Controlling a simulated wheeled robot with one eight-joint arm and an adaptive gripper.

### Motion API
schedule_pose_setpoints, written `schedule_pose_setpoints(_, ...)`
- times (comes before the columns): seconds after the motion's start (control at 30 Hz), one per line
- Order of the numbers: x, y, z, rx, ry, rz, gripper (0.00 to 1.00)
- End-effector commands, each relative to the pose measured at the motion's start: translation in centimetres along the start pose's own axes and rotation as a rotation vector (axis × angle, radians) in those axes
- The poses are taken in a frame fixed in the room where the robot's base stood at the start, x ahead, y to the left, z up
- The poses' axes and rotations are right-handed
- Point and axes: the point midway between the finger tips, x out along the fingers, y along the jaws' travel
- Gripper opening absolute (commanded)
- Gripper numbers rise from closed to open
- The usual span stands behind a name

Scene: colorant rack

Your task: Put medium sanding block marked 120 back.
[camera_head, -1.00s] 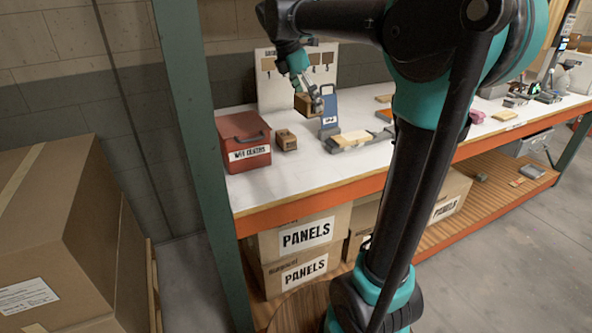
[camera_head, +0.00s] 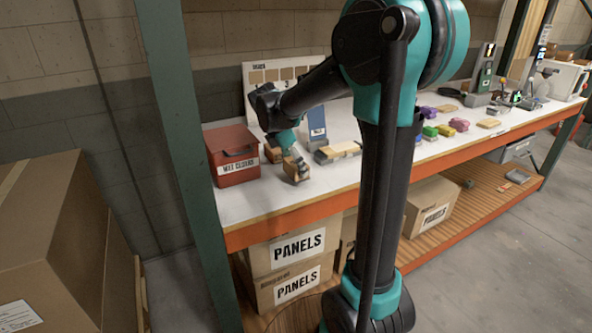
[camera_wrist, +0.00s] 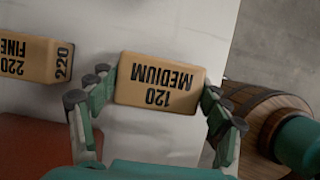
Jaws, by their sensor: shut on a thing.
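The medium sanding block (camera_wrist: 156,82) is a tan block printed MEDIUM 120, upside down in the wrist view. My gripper (camera_wrist: 156,88) is shut on it, with a finger against each short end. A second tan block, marked FINE 220 (camera_wrist: 30,58), sits apart at the left in the wrist view. It also shows behind my gripper in the head view (camera_head: 272,154).
A red lidded box (camera_head: 232,148) stands at the bench's left end. A blue upright piece (camera_head: 316,130) and a tan-topped sander-like item (camera_head: 338,150) stand right of my gripper. A pegboard-like panel (camera_head: 262,78) is behind. Bare bench lies in front.

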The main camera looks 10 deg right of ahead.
Motion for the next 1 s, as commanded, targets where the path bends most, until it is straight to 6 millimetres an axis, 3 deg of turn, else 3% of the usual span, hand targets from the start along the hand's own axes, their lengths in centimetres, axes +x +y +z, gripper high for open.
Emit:
schedule_pose_setpoints(0.17,1.7,0.0,-0.7,0.000,0.000,0.000,0.50)
schedule_pose_setpoints(0.57,2.1,0.0,-0.9,0.000,0.000,0.000,0.50)
schedule_pose_setpoints(0.6,2.1,0.0,-0.9,0.000,0.000,0.000,0.82)
schedule_pose_setpoints(0.7,2.1,0.0,-0.9,0.000,0.000,0.000,0.94)
schedule_pose_setpoints(0.73,2.1,0.0,-0.9,0.000,0.000,0.000,0.97)
schedule_pose_setpoints(1.0,2.0,0.0,-0.8,0.000,0.000,0.000,0.97)
